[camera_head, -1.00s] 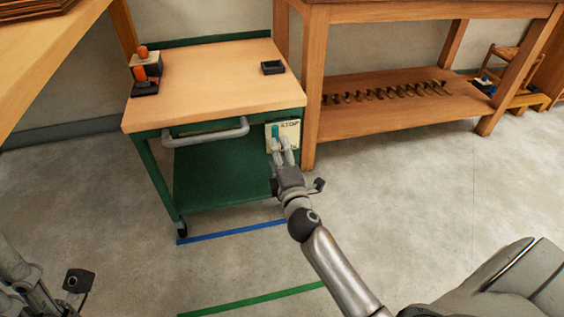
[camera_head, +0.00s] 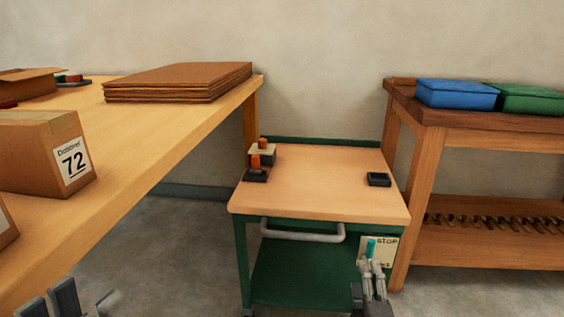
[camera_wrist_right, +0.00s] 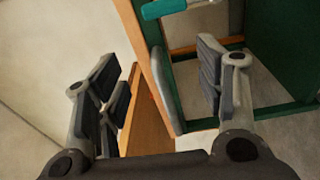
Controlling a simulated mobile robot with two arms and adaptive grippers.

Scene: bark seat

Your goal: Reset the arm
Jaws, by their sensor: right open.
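My right gripper (camera_head: 372,272) is in front of the cart's right front leg, by a pale panel (camera_head: 388,252) with the word STOP and a teal lever (camera_head: 371,247). A teal bar (camera_wrist_right: 163,8), probably the lever, shows beyond the fingertips at the top. I cannot tell in the head view whether the gripper touches the panel. My left gripper (camera_head: 72,300) shows only partly at the bottom left edge, and its opening is unclear.
The green cart (camera_head: 320,210) carries small orange-topped blocks and a black tray (camera_head: 378,180). A long wooden table (camera_head: 150,140) with boxes and stacked cardboard (camera_head: 180,82) stands left. A bench (camera_head: 450,160) with blue and green bins stands right.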

